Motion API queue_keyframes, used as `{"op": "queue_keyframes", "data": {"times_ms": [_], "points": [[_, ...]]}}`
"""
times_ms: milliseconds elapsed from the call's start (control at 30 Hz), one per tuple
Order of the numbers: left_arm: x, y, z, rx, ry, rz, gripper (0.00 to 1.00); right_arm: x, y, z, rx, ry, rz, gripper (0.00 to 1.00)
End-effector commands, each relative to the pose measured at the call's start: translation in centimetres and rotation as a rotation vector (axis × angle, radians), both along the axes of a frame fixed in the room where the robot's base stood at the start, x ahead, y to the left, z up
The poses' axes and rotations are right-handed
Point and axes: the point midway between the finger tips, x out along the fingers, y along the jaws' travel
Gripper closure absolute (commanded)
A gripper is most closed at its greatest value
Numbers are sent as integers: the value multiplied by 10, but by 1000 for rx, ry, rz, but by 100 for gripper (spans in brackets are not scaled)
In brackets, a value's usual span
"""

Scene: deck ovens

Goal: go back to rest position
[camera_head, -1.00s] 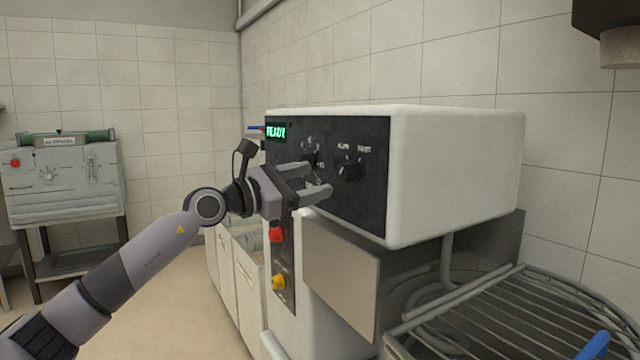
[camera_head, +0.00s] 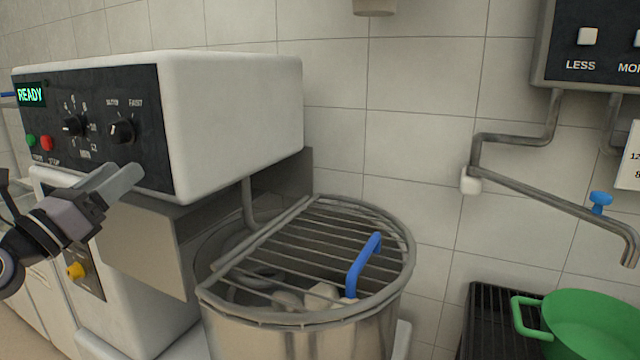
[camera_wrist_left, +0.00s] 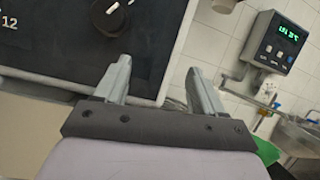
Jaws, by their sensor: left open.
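My left gripper (camera_head: 112,187) is at the left of the head view, in front of the mixer's black control panel (camera_head: 90,125), just below its knobs. Its two fingers are apart with nothing between them, as the left wrist view (camera_wrist_left: 160,90) also shows. A black knob (camera_wrist_left: 110,12) shows beyond the fingers there, and I see a gap between it and them. The panel's display (camera_head: 30,94) reads READY in green. My right gripper is not in either view.
The mixer's steel bowl (camera_head: 300,335) has a wire guard (camera_head: 340,245) with a blue handle (camera_head: 362,265). A green pot (camera_head: 590,325) stands on a black rack at the right. A faucet pipe (camera_head: 560,200) and a LESS/MORE control box (camera_head: 590,50) are on the tiled wall.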

Motion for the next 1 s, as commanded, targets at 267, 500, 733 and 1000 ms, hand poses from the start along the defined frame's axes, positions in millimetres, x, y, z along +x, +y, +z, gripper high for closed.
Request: {"op": "queue_keyframes", "data": {"times_ms": [267, 500, 733, 1000], "points": [[-34, -14, -103, -1002, 211, -6, 31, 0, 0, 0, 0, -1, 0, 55], [-99, -13, -244, -1803, 483, 301, 31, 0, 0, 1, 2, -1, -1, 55], [-201, -48, -351, -2327, 715, 759, 31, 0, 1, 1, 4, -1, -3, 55], [-296, -93, -396, -2589, 884, 1203, 31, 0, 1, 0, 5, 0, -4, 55]]}}
